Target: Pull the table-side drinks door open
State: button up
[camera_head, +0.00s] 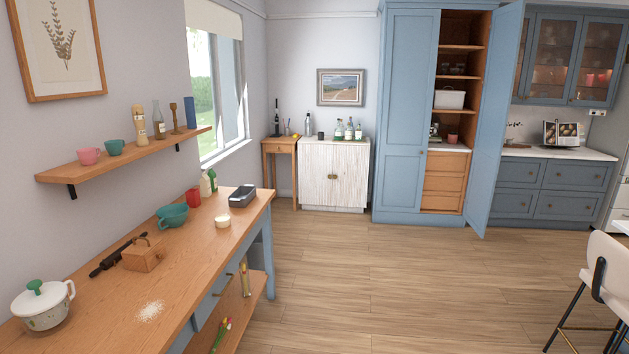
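The white drinks cabinet (334,146) stands against the back wall, between a small wooden side table (280,146) and a tall blue cupboard. Its left door (316,181), the one beside the small table, looks shut. Its right door (352,183) looks shut too. Two small dark knobs (333,177) sit close together at the middle seam. The cabinet's inside is hidden. My gripper is not in view.
The tall blue cupboard (405,115) has its right door (494,120) swung wide open. A long wooden worktop (190,262) runs along the left. Bottles (349,130) stand on the drinks cabinet. The wooden floor (370,265) before it is clear. A white chair (606,265) stands at right.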

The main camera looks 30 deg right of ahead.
aim_at(316, 160)
jog(key=i+l+z, duration=0.2)
jog(key=i, duration=0.15)
jog(key=i+l+z, duration=0.25)
jog(key=i+z, duration=0.4)
jog(key=i, duration=6.25)
jog(key=i+u, duration=0.1)
jog(key=i, duration=0.55)
jog(key=i+l+u, duration=0.1)
jog(key=i, duration=0.5)
jog(key=l, duration=0.1)
